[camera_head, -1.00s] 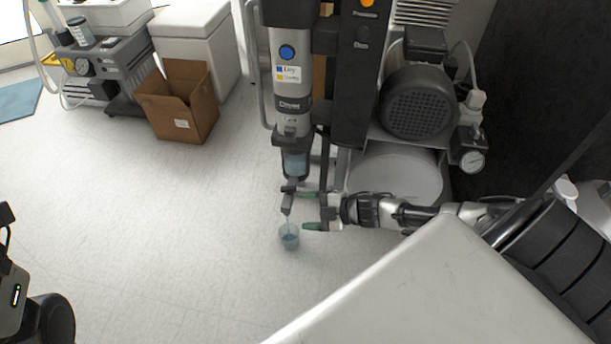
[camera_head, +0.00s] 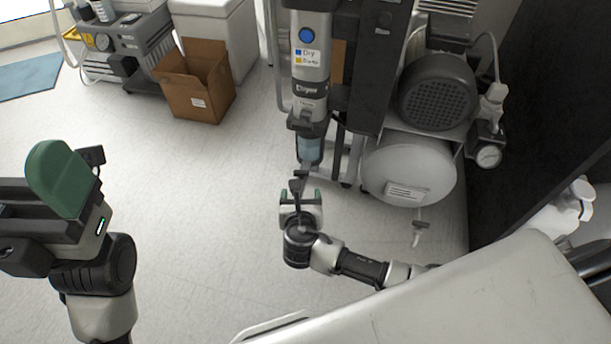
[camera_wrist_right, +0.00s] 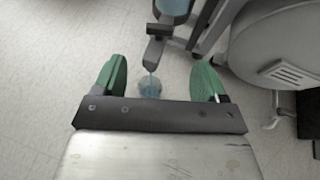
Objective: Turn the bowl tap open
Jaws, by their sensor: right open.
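The bowl tap (camera_head: 298,182) is a small dark fitting under the clear bluish bowl (camera_head: 309,151). In the right wrist view the tap (camera_wrist_right: 155,50) lies ahead, between the lines of my fingers. A thin bluish stream runs from it to a small clear cup (camera_wrist_right: 150,86) on the floor. The cup is hidden behind my arm in the head view. My right gripper (camera_head: 300,196) is open and empty, its green fingertips apart on either side at the tap; contact cannot be told. My left gripper (camera_head: 58,185) is raised at the left, its jaw gap unclear.
The compressor's motor (camera_head: 437,92) and white tank (camera_head: 410,168) stand right of the bowl, with a small drain fitting (camera_head: 418,230) below the tank. A cardboard box (camera_head: 197,88) sits at the back left. The floor left of the tap is clear.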

